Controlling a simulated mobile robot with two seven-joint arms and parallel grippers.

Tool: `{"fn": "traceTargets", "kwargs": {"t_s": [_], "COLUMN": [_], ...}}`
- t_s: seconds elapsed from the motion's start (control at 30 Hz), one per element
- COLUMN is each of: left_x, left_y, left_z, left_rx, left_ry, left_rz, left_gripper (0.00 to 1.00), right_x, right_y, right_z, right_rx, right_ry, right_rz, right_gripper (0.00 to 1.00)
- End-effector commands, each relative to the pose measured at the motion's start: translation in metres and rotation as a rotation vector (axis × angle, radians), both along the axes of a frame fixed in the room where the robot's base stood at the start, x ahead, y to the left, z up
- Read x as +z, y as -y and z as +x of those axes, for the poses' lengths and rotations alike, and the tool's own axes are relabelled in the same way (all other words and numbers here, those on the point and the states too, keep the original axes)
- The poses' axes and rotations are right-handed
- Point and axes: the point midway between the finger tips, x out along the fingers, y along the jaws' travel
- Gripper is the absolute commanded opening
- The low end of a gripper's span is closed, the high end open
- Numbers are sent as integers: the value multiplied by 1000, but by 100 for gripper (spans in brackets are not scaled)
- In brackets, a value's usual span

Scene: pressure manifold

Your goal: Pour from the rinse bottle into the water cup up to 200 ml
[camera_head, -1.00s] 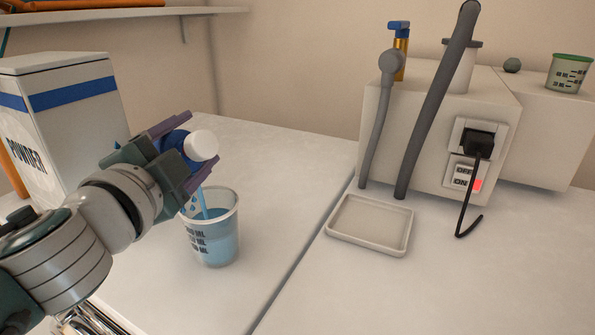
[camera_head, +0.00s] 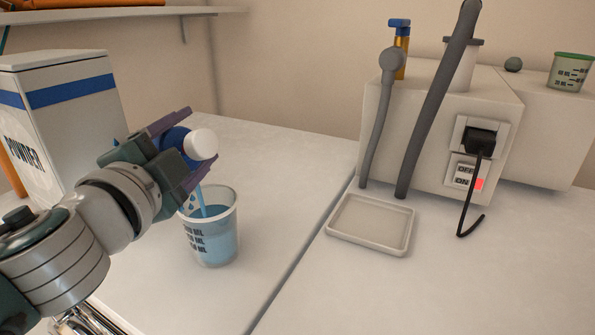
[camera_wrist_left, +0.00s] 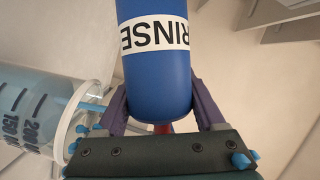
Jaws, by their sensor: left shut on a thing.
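My left gripper (camera_head: 177,153) is shut on the blue rinse bottle (camera_wrist_left: 157,80), whose RINSE label shows in the left wrist view. In the head view the bottle (camera_head: 172,146) is tipped over, its white end (camera_head: 200,145) pointing right. A light blue stream (camera_head: 200,202) runs down from it into the clear water cup (camera_head: 212,238). The cup stands upright on the counter below the gripper and holds blue liquid. Its side also shows in the left wrist view (camera_wrist_left: 45,112), with 150 and 200 marks. The exact level against the marks is hard to read. My right gripper is not in view.
A white powder box (camera_head: 65,115) stands behind the left arm. A shallow tray (camera_head: 371,224) lies to the right, in front of a pale machine (camera_head: 430,135) with hoses and a black cable. A green-rimmed cup (camera_head: 570,73) sits on top at far right. The counter right of the water cup is clear.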

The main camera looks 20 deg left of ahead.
Motion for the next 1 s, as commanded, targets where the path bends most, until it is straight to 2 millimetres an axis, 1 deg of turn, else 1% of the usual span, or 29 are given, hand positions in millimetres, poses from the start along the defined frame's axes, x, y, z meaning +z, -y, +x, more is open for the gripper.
{"fn": "traceTargets", "kwargs": {"t_s": [1.0], "left_x": [1], "left_y": [1], "left_z": [-3], "left_rx": [2], "left_ry": [10], "left_rz": [53], "left_gripper": [7], "right_x": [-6], "right_y": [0], "right_z": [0], "right_rx": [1], "right_ry": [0], "right_rz": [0], "right_gripper": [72]}}
